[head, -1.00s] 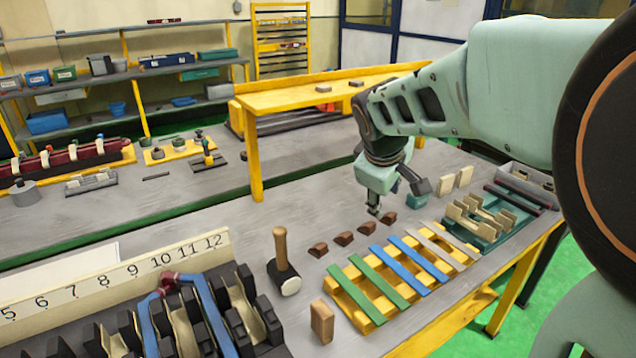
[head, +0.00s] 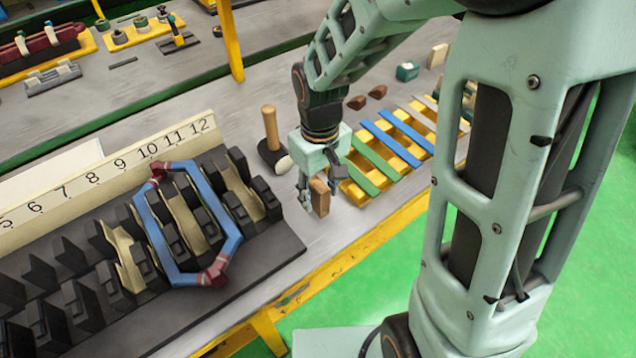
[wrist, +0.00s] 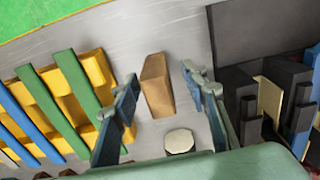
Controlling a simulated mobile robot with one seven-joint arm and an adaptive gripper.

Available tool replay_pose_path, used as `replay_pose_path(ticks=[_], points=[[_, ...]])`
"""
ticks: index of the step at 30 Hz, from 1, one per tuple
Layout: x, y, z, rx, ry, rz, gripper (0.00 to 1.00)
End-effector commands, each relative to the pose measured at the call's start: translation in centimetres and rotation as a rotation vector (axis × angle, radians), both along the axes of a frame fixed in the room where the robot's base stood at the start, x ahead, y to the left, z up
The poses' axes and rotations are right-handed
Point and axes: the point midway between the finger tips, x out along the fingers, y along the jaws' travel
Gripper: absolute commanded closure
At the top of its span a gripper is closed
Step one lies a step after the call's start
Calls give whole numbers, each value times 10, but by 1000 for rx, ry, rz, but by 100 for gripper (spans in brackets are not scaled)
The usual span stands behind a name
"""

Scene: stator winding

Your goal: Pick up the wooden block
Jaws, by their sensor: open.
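The wooden block (head: 320,198) is a small brown block standing on the grey bench, between the stator and the yellow rack of strips. It also shows in the wrist view (wrist: 157,86). My gripper (head: 319,188) is open above the block, with its fingers pointing down. In the wrist view my gripper's two blue-grey fingers (wrist: 160,82) lie to the left and right of the block, with a gap on each side. Whether the fingertips reach down to the block's height is hard to tell. My gripper's body and fingers hide part of the block in the head view.
A mallet (head: 270,130) stands just left of my gripper; its pale face (wrist: 179,141) shows between the fingers. The dark stator (head: 270,258) with a blue coil (head: 229,232) is on the left. The yellow rack (head: 357,192) with green and blue strips is close on the right.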

Motion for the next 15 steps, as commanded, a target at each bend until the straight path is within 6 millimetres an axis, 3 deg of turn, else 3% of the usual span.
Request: replay_pose_path(ticks=[9, 15], points=[[6, 1, -39, -1, 3, 0, 59], [7, 1, -43, -1, -1, 0, 59]])
